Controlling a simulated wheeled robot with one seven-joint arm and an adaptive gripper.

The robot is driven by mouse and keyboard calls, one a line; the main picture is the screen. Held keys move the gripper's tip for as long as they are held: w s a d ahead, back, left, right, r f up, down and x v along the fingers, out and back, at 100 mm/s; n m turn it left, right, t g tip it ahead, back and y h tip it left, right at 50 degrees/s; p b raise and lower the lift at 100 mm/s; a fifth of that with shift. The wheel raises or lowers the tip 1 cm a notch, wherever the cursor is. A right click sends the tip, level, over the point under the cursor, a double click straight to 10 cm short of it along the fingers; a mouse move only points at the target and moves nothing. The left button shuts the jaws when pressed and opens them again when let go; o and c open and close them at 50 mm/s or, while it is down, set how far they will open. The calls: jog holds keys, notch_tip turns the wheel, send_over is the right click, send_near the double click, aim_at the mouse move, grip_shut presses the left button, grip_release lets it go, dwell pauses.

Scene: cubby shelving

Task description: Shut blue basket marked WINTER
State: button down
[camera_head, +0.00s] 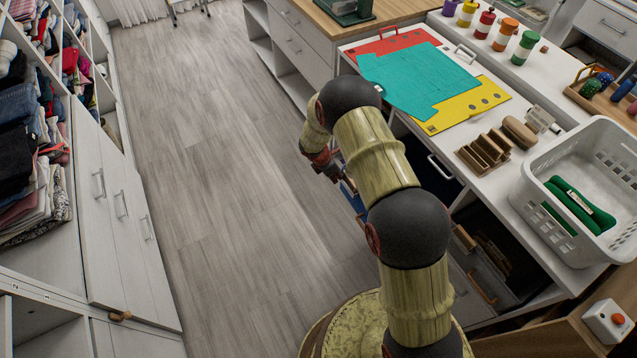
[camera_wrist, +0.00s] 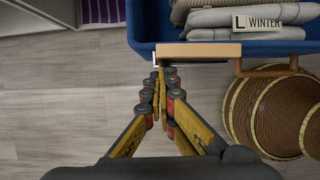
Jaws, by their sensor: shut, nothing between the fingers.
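The blue basket (camera_wrist: 143,28) fills the top right of the wrist view. It holds folded grey textiles (camera_wrist: 215,17), and a label (camera_wrist: 264,19) reading WINTER shows above them. A wooden plate (camera_wrist: 198,50) and a brown handle (camera_wrist: 266,69) are on its near side. In the head view a small part of the basket (camera_head: 353,198) shows beside the counter, mostly behind my arm. My gripper (camera_wrist: 160,73) is shut and empty. Its fingertips are at the plate's left end; I cannot tell if they touch. It also shows in the head view (camera_head: 334,174).
The counter carries a teal sheet (camera_head: 420,80), a white basket (camera_head: 575,185) and a wooden rack (camera_head: 484,151). An open cubby (camera_head: 490,262) is below it. The grey floor (camera_head: 215,170) is clear left of my arm. Clothes shelves (camera_head: 40,130) and cabinet doors stand far left.

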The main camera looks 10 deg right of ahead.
jog(key=w+d+p, duration=0.1)
jog(key=w+d, duration=0.1)
jog(key=d, duration=0.8)
jog(key=w+d+p, duration=0.2)
jog(key=w+d, duration=0.1)
jog(key=d, duration=0.8)
jog(key=shift+w+d+f, duration=0.15)
jog(key=shift+w+f, duration=0.05)
jog(key=s+a+r+p, duration=0.1)
jog(key=a+r+p, duration=0.1)
jog(key=a+r, duration=0.5)
notch_tip(320, 180, up, 3)
jog(key=shift+s+a+f, duration=0.2)
jog(key=shift+s, duration=0.15)
